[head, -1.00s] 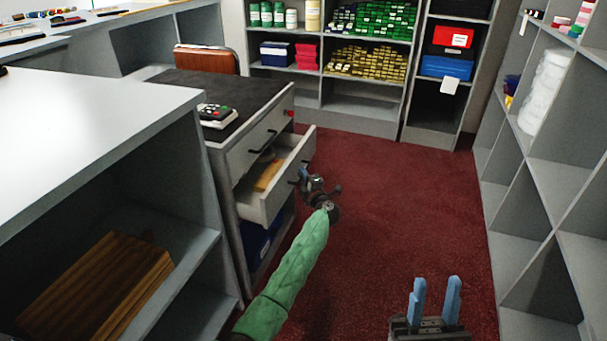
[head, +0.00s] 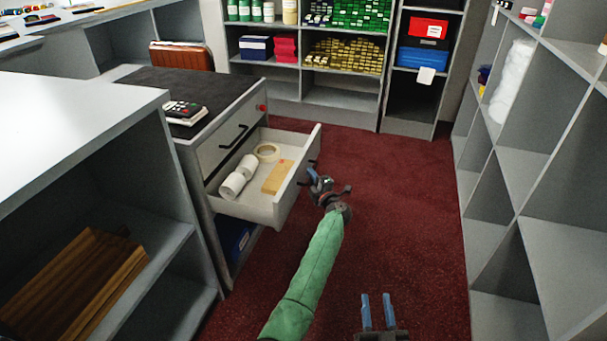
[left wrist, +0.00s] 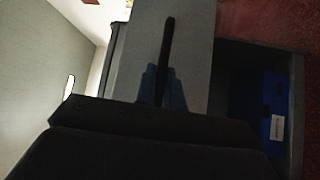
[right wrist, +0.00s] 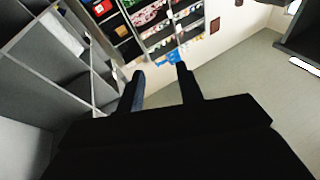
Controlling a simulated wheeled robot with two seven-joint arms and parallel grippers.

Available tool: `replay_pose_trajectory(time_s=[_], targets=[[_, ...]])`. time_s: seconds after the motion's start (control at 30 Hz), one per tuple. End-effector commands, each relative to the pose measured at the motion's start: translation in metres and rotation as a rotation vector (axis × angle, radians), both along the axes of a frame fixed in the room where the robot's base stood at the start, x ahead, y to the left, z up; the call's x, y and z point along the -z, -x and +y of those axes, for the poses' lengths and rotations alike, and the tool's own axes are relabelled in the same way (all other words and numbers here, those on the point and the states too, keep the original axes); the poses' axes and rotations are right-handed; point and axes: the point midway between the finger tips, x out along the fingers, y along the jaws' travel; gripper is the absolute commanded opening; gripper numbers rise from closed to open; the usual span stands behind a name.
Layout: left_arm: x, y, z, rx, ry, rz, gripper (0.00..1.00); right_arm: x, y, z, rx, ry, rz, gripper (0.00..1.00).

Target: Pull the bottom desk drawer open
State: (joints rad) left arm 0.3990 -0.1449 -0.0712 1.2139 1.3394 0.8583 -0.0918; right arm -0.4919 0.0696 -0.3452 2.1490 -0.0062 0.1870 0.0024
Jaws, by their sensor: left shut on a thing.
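The lower desk drawer (head: 245,205) stands well out from the grey desk (head: 190,160), below a closed upper drawer (head: 225,138). My left gripper (head: 314,180) is shut on the lower drawer's dark handle, at the outer face of its front. In the left wrist view the blue fingers close around the dark bar handle (left wrist: 168,45). Inside the drawer lie two white rolls (head: 232,186), a tape ring (head: 267,153) and a tan block (head: 278,177). My right gripper (head: 378,310) is open and empty over the floor; its fingers also stand apart in the right wrist view (right wrist: 162,85).
An open compartment below the drawer holds a blue box (head: 236,240). Grey shelving (head: 520,180) runs along the right side, and a white-topped counter (head: 70,120) stands at the left. Red carpet (head: 400,200) in between is clear. A calculator (head: 185,110) sits on the desk.

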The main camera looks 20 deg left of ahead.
Motion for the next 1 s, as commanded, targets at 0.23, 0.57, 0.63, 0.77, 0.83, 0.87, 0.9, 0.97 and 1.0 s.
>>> replay_pose_trajectory(time_s=[0.23,0.57,0.63,0.77,0.83,0.87,0.9,0.97,1.0], targets=[[0.0035,0.0016,-0.0125,-0.002,0.001,0.004,0.00,0.0101,-0.0001,0.0006,-0.002,0.007,0.029,0.36],[0.0036,0.0017,-0.0133,-0.002,0.001,0.003,0.00,0.0111,-0.0004,0.0007,-0.002,0.007,0.031,0.36],[0.0036,0.0017,-0.0132,-0.002,0.001,0.003,0.18,0.0110,-0.0003,0.0006,-0.002,0.007,0.031,0.36],[0.0025,0.0013,-0.0133,-0.002,0.000,0.003,0.31,0.0109,-0.0003,0.0006,-0.002,0.007,0.031,0.36],[0.0020,0.0011,-0.0133,-0.002,0.000,0.003,0.31,0.0108,-0.0003,0.0006,-0.002,0.007,0.031,0.36],[0.0018,0.0011,-0.0134,-0.001,0.000,0.001,0.31,0.0106,-0.0003,0.0006,-0.002,0.007,0.030,0.36],[0.0016,0.0010,-0.0134,-0.001,0.000,0.001,0.31,0.0104,-0.0003,0.0006,-0.002,0.007,0.030,0.36],[0.0013,0.0009,-0.0135,-0.001,0.000,0.001,0.31,0.0096,0.0004,0.0004,-0.002,0.007,0.031,0.36],[0.0013,0.0010,-0.0136,-0.001,0.000,0.001,0.31,0.0096,0.0008,0.0004,-0.002,0.007,0.031,0.36]])
